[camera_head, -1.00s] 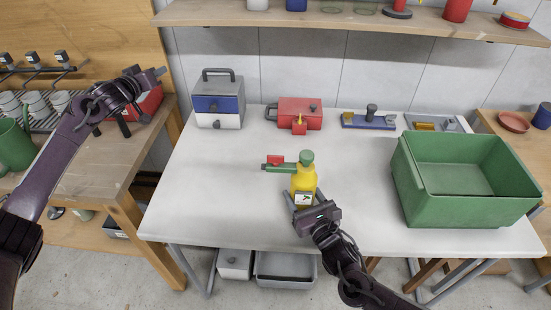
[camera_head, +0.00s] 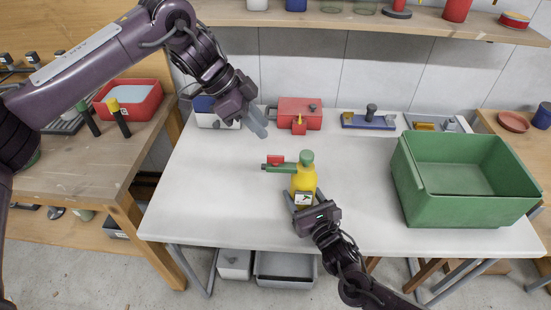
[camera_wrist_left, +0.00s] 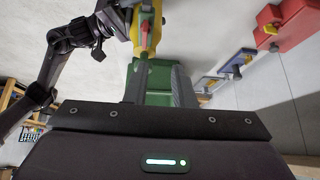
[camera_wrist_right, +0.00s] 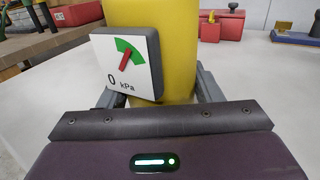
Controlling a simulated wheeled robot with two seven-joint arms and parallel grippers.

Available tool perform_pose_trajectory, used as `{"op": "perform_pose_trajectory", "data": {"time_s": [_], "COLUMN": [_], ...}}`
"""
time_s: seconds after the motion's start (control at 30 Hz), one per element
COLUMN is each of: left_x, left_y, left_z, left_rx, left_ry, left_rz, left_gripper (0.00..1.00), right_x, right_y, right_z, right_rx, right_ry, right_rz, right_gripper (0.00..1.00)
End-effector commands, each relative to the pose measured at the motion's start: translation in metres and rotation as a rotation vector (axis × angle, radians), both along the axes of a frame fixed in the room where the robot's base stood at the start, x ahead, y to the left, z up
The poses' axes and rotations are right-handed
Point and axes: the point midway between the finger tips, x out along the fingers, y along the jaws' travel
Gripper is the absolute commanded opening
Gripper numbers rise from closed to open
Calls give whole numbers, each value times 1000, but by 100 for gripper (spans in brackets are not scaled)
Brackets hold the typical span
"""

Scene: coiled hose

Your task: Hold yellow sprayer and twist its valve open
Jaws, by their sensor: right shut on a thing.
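The yellow sprayer (camera_head: 303,180) stands upright on the white table, with a green cap (camera_head: 306,157) and a green spout pointing left. Its red valve (camera_head: 277,160) sits on the spout. My right gripper (camera_head: 303,201) is shut around the lower bottle from the front; the right wrist view shows a finger on each side of the yellow body (camera_wrist_right: 168,40) and a gauge (camera_wrist_right: 125,63) reading 0 kPa. My left gripper (camera_head: 258,124) is open and empty, above the table, behind and left of the valve. The sprayer's spout and valve also show in the left wrist view (camera_wrist_left: 144,33).
A green bin (camera_head: 470,208) stands on the right of the table. A red box (camera_head: 300,112), a blue-and-white drawer box (camera_head: 205,119) partly hidden by my left arm, and a blue tool holder (camera_head: 368,121) line the back. The table's left front is clear.

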Motion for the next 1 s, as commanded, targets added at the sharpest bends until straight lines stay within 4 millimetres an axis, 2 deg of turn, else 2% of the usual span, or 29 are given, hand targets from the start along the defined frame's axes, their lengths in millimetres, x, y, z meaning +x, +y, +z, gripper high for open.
{"op": "perform_pose_trajectory", "data": {"time_s": [0.1, 0.2, 0.8, 1.0], "left_x": [-15, -19, -19, -18], "left_y": [5, 6, -20, -25], "left_z": [-2, -5, -53, -62], "left_rx": [65, 81, 79, 78], "left_ry": [23, 32, 34, 31], "left_rz": [-47, -58, -56, -56], "left_gripper": [23, 23, 23, 23], "right_x": [0, 0, 0, 0], "right_y": [0, 0, 0, 0], "right_z": [-1, 0, 0, 0], "right_rx": [0, 0, 0, 1], "right_ry": [1, 1, 0, 0], "right_rz": [-1, 0, 0, 0], "right_gripper": [25, 25, 25, 25]}}
